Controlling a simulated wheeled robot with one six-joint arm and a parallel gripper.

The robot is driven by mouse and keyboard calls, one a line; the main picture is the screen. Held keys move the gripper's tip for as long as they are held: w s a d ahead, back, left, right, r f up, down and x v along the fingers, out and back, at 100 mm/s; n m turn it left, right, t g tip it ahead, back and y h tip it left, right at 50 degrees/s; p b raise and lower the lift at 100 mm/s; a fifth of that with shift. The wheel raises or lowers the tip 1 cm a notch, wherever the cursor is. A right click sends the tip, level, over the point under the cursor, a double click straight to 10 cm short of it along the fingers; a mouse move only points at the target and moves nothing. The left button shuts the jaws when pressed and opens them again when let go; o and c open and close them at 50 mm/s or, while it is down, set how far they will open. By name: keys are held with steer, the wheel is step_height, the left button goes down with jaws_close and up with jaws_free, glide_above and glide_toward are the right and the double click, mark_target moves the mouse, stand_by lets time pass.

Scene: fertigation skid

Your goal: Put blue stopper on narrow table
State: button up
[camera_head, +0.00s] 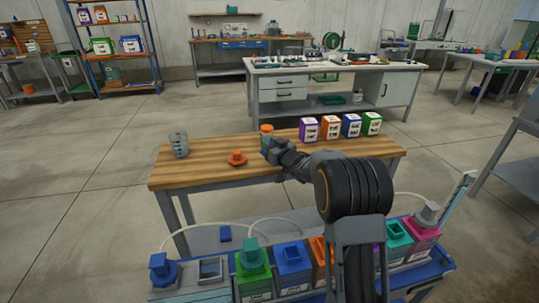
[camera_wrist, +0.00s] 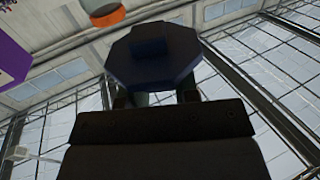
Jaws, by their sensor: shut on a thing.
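The narrow table (camera_head: 210,172) has a wooden top and grey legs and stands in the middle of the head view. My gripper (camera_head: 269,147) is over its back middle part. In the wrist view, my gripper (camera_wrist: 155,98) is shut on a dark blue eight-sided piece, the blue stopper (camera_wrist: 150,60). In the head view the stopper is mostly hidden by the gripper. I cannot tell whether it touches the table top.
A container with an orange lid (camera_head: 266,129) stands by the gripper. An orange stopper (camera_head: 236,159) and a grey measuring cup (camera_head: 179,145) are to the left. Labelled boxes (camera_head: 330,127) stand at the back right. Tanks with coloured caps (camera_head: 291,260) fill the front. The table's left front is clear.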

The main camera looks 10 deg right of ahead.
steer(key=shift+w+f, duration=0.25)
steer(key=shift+f, duration=0.05)
steer(key=shift+f+b, duration=0.4)
steer(key=shift+f, duration=1.15)
steer(key=shift+f, duration=0.1)
steer(key=shift+f, duration=0.15)
steer(key=o, duration=0.9)
